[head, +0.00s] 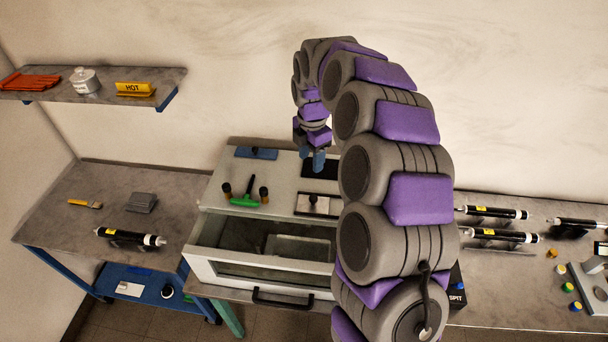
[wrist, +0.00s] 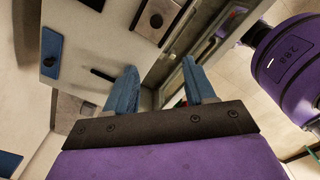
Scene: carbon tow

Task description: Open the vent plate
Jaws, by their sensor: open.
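A grey box-shaped unit (head: 225,170) stands on the bench with its front drawer or door open. A black rectangle (head: 320,168) is farther back on the top. I cannot tell for sure which of these is the vent plate. My gripper (head: 313,161) hangs over the back right of the top, its blue fingers apart and empty. In the wrist view the open fingers (wrist: 160,65) point toward the unit's top.
A blue piece (head: 256,153) and a green T-handled tool (head: 245,198) between two small dark pieces sit on the unit's top left. A shelf (head: 50,95) is on the wall at left. Black cylinders (head: 497,236) lie on the right bench. My arm hides the unit's right side.

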